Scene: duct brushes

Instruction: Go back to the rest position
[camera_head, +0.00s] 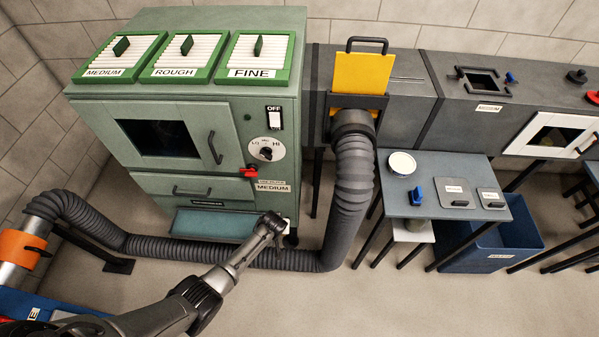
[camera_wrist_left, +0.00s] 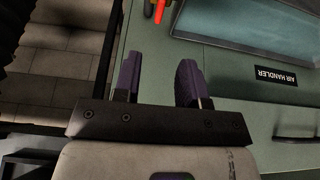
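My left arm reaches in from the lower left of the head view. Its gripper (camera_head: 270,228) is in front of the lower front of the green air handler cabinet (camera_head: 140,184), near the pale blue panel (camera_head: 215,224) at its base. In the left wrist view the two dark purple fingers of the gripper (camera_wrist_left: 158,78) stand apart with nothing between them. Behind them are the green cabinet front and an upside-down AIR HANDLER label (camera_wrist_left: 275,76). My right gripper is in neither view.
A thick grey hose (camera_head: 350,190) runs along the floor behind my left arm and up to the duct by a yellow plate (camera_head: 360,75). A small grey table (camera_head: 440,175) and a blue bin (camera_head: 490,248) stand to the right. Floor at the front right is clear.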

